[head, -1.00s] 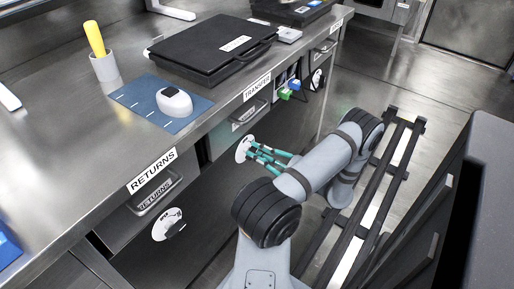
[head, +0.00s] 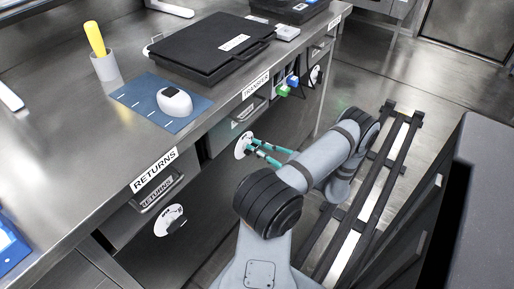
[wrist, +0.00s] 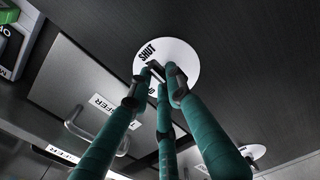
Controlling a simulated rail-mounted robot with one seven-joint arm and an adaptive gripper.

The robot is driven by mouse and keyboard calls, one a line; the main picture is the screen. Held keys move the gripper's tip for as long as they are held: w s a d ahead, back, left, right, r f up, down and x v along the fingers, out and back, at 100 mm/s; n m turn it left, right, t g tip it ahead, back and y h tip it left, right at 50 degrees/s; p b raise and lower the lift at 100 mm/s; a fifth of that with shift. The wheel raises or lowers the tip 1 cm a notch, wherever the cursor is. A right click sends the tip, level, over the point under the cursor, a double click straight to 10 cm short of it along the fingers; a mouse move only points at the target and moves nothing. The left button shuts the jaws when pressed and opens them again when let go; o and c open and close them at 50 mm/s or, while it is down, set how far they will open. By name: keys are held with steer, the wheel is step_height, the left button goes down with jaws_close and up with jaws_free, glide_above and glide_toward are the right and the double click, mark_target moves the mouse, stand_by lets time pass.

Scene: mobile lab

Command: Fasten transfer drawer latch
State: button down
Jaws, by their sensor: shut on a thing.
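The transfer drawer (head: 228,134) is a grey front with a handle under the counter's TRANSFER label. In the wrist view its front (wrist: 88,82) and bar handle (wrist: 88,128) are at left. The latch is a white disc (head: 241,150) below the drawer, also at centre in the wrist view (wrist: 187,57). The word SHUT shows at its upper left; a lower word is mostly hidden. My gripper (wrist: 160,77) has teal fingers, shut on the dark latch knob (wrist: 156,70) at the disc's middle. The fingers partly hide the knob, so its exact angle is hard to tell.
The returns drawer (head: 155,193) and its own latch disc (head: 166,219) are nearer, at left. Green and blue connectors (head: 287,86) sit beyond the transfer drawer. A black case (head: 205,50) lies on the counter. A dark cabinet (head: 440,200) stands at right.

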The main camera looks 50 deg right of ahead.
stand_by(0.3)
steer(key=c, duration=1.7)
jaws_free()
steer(key=shift+o, duration=0.6)
steer(key=s, duration=1.2)
steer(key=w, duration=1.2)
